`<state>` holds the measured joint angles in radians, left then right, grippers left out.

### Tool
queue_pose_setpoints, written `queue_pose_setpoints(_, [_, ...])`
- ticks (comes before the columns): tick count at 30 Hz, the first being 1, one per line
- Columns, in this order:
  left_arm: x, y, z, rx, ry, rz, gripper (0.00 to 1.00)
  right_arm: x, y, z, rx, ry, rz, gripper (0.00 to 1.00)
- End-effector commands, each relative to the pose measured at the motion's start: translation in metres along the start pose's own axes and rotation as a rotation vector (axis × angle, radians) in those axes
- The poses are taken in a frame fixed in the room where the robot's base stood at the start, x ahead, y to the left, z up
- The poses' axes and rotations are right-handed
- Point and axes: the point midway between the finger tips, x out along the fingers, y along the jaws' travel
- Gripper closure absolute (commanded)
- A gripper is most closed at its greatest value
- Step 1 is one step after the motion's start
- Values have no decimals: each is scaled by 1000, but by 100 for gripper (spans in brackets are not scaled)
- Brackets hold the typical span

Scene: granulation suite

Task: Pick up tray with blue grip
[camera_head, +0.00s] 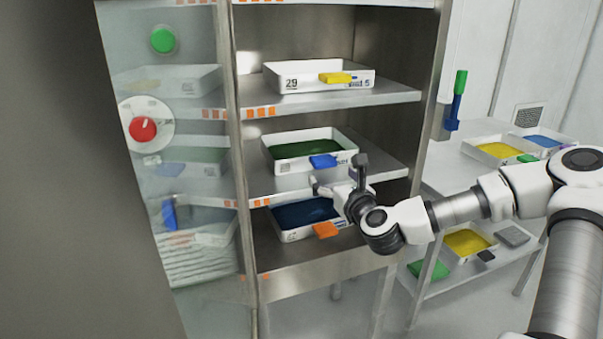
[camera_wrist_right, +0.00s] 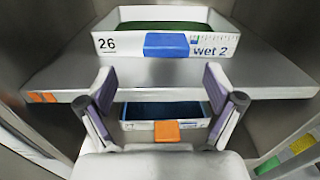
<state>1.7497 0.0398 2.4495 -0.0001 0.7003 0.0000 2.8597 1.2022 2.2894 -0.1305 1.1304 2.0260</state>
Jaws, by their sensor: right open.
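The tray with the blue grip (camera_head: 276,165) is white with dark green contents and stands on the middle shelf of the cabinet. Its blue grip (camera_head: 323,161) faces the front. In the right wrist view the tray (camera_wrist_right: 120,46) carries the marks "26" and "wet 2", and its blue grip (camera_wrist_right: 166,45) is at the upper middle. My right gripper (camera_head: 337,176) is in front of the cabinet, just below and apart from the blue grip. Its fingers (camera_wrist_right: 164,90) are spread and empty. My left gripper is not in view.
A tray with an orange grip (camera_head: 325,229) stands on the shelf below, and one with a yellow grip (camera_head: 336,77) above. The middle shelf's front edge (camera_wrist_right: 60,96) lies close to my right fingers. A glass door (camera_head: 190,210) is at the left, a side table (camera_head: 450,180) at the right.

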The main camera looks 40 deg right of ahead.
Motion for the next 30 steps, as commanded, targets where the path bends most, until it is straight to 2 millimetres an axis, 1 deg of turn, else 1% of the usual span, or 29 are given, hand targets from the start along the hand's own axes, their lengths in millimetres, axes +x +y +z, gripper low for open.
queue_pose_setpoints(1, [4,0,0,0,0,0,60,4,-4,1,34,-13,-10,8])
queue_pose_setpoints(2, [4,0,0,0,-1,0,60,7,-5,2,44,-16,-13,8])
queue_pose_setpoints(8, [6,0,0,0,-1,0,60,27,-5,4,42,-14,-11,8])
queue_pose_setpoints(11, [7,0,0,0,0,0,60,42,-6,4,39,-13,-11,8])
queue_pose_setpoints(16, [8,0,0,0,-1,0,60,71,-8,3,38,-12,-9,8])
queue_pose_setpoints(19, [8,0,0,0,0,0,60,77,-8,3,42,-12,-9,8])
queue_pose_setpoints(23, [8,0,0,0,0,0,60,77,-8,4,45,-12,-9,8])
queue_pose_setpoints(24, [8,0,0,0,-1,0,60,77,-8,4,44,-12,-9,12])
queue_pose_setpoints(25, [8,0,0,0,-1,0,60,77,-8,4,44,-12,-9,22])
queue_pose_setpoints(26, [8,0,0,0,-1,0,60,77,-8,4,44,-12,-9,33])
queue_pose_setpoints(27, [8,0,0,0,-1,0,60,77,-8,4,44,-12,-8,47])
queue_pose_setpoints(29, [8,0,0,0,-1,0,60,77,-8,4,44,-12,-8,69])
queue_pose_setpoints(30, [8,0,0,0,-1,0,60,77,-8,4,44,-11,-8,83])
